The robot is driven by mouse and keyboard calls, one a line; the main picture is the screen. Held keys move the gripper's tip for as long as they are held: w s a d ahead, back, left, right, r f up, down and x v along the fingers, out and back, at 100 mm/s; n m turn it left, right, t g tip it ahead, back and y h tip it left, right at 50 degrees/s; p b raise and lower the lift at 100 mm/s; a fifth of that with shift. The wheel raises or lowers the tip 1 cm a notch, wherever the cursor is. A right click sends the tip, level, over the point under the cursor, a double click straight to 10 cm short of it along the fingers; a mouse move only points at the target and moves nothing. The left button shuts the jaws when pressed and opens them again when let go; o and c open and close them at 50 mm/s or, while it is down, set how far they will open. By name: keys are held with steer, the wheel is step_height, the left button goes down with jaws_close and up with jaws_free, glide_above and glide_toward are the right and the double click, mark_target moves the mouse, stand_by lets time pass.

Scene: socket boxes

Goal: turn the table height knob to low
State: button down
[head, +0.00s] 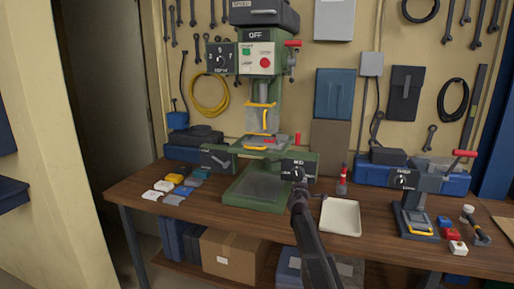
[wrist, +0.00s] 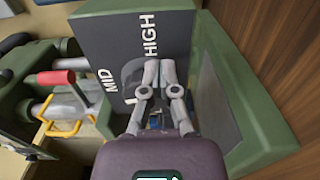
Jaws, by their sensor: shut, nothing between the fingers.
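The table height knob is a dark round knob (wrist: 131,72) on a dark panel (wrist: 125,35) marked MID and HIGH in the wrist view. A white mark shows near its lower edge; the rest of the knob is partly hidden by my fingers. In the head view the panel (head: 309,165) reads MID and sits on the front right of the green drill press (head: 233,188). My gripper (head: 298,184) is in front of it. In the wrist view my gripper (wrist: 160,72) is shut and empty, its fingertips at the knob's right side; contact is unclear.
A cream tray (head: 341,218) lies right of my arm. A red-topped bottle (head: 342,182) stands behind it. A smaller press (head: 414,215) stands at the right. Several small boxes (head: 176,181) lie on the left of the wooden table (head: 140,205).

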steer(key=shift+a+r, duration=0.1)
steer(key=shift+a, duration=0.2)
stand_by(0.7)
steer(key=shift+d+r+p, duration=0.2)
steer(key=shift+r+p, duration=0.65)
steer(key=shift+p, duration=0.1)
steer(key=shift+w+a+r+p, duration=0.1)
steer(key=shift+a+r+p, duration=0.1)
steer(key=shift+r+p, duration=0.45)
stand_by(0.6)
steer(key=shift+d+r, duration=0.1)
steer(key=shift+d, duration=0.1)
steer(key=shift+d, duration=0.15)
steer(key=shift+s, duration=0.3)
steer(key=v, duration=0.5)
steer(key=shift+s, duration=0.35)
